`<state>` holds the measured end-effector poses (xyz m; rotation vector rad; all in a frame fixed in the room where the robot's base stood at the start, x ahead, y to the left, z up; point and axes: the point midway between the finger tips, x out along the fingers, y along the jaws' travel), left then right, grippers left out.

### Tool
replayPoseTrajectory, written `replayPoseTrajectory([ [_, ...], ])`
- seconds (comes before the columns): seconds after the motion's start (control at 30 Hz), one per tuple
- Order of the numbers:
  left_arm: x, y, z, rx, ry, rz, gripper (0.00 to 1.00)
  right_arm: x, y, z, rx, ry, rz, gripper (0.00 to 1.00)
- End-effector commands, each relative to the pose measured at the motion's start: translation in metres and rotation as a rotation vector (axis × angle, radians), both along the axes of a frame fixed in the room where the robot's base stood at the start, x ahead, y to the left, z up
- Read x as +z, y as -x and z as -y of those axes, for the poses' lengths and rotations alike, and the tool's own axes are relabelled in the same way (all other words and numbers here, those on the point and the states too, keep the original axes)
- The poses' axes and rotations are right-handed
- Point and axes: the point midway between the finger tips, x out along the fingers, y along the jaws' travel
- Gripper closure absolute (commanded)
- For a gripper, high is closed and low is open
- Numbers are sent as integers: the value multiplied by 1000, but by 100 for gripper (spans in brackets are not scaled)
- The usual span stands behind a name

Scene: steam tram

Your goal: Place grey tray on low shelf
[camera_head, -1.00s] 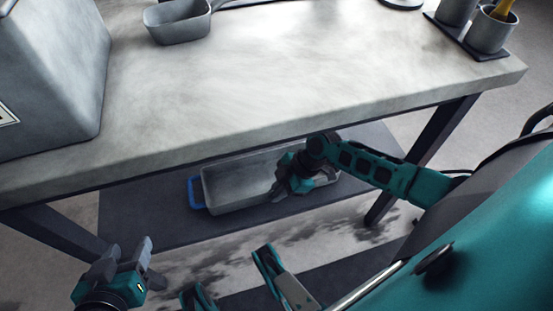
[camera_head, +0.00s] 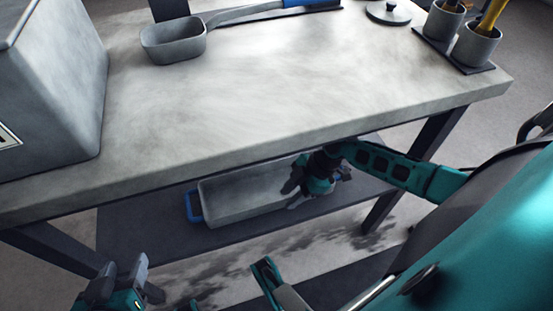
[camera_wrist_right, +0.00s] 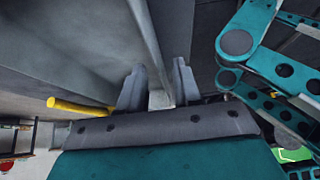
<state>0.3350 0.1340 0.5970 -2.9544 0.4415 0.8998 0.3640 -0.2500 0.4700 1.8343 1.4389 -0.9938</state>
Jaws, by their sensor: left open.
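The grey tray (camera_head: 225,217) lies on the low shelf (camera_head: 140,238) under the table. Its blue handle (camera_head: 193,206) is at the left end. Its right end is partly hidden by my right gripper (camera_head: 292,192), which is over that part with its fingers apart. In the right wrist view the two fingers of my right gripper (camera_wrist_right: 157,88) stand apart, with a pale grey edge between or behind them. I cannot tell whether they touch it. My left gripper (camera_head: 124,283) is open and empty at the lower left, in front of the shelf and away from the tray.
The table top (camera_head: 250,90) overhangs the shelf, and a table leg (camera_head: 415,165) stands at its right. A large grey box (camera_head: 55,90), a ladle (camera_head: 175,42) and cups (camera_head: 476,45) are on the table. The shelf left of the tray is clear. A yellow bar (camera_wrist_right: 78,107) shows in the wrist view.

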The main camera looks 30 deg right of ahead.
Motion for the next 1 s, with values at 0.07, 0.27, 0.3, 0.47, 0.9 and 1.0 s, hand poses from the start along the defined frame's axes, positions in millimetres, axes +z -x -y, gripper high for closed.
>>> replayPoseTrajectory([
  [0.07, -3, 1, -1, 1, -4, -9, 46, 0, 6, 22, -2, 4, -1, 67],
  [0.27, -5, 2, -2, 1, -8, -13, 46, -1, 16, 61, -1, 2, 0, 67],
  [0.3, -5, 2, -2, 2, -9, -12, 46, 0, 17, 67, -2, 0, 1, 67],
  [0.47, -4, 1, -3, 2, -8, -10, 46, 0, 20, 81, 0, -2, 2, 67],
  [0.9, -1, -1, -2, 0, -8, -2, 46, 0, 21, 85, 1, -1, 2, 67],
  [1.0, -1, -1, -2, -1, -7, -2, 46, 0, 21, 85, 1, -1, 2, 67],
])
